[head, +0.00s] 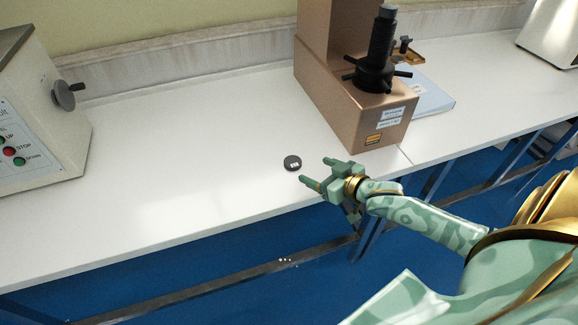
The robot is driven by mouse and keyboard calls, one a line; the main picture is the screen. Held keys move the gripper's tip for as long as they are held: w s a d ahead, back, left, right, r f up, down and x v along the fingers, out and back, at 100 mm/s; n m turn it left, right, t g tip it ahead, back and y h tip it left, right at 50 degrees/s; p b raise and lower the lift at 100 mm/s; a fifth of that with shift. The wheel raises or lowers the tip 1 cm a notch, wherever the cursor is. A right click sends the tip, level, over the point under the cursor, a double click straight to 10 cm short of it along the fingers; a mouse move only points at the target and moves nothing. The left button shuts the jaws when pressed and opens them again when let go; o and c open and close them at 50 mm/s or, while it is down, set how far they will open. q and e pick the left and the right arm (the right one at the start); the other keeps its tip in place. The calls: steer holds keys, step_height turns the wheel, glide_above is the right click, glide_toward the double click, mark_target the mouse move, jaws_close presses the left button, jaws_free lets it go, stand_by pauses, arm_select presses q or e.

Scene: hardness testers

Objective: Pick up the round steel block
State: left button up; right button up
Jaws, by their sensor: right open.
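The round steel block (292,163) is a small dark grey disc with a pale label. It lies flat on the white bench top, left of the bronze tester. My right gripper (313,171) is green and gold, with its two fingers apart and pointing left toward the block. The fingertips are just to the right of the block, and no part of the block is between them as far as I can see. My left gripper is not in view.
A bronze hardness tester (341,105) with a black spindle stands behind my right gripper. A grey machine with buttons (40,120) stands at the left. A blue-white folder (428,94) lies right of the tester. The white bench (190,150) is clear left of the block.

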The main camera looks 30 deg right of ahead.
mark_target(293, 162)
steer(key=b+x, duration=0.1)
steer(key=x, duration=0.2)
steer(key=shift+w+f, duration=0.15)
steer(key=b+x, duration=0.1)
steer(key=x, duration=0.1)
steer(key=b+x, duration=0.1)
steer(key=x, duration=0.1)
steer(key=shift+w+a+f+b, duration=0.15)
steer(key=shift+w+f+b, duration=0.1)
steer(key=shift+f+b, duration=0.15)
steer(key=shift+w, duration=0.25)
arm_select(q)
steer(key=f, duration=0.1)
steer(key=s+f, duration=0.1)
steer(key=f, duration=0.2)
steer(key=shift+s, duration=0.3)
arm_select(e)
steer(key=shift+s+r, duration=0.1)
steer(key=c, duration=1.2)
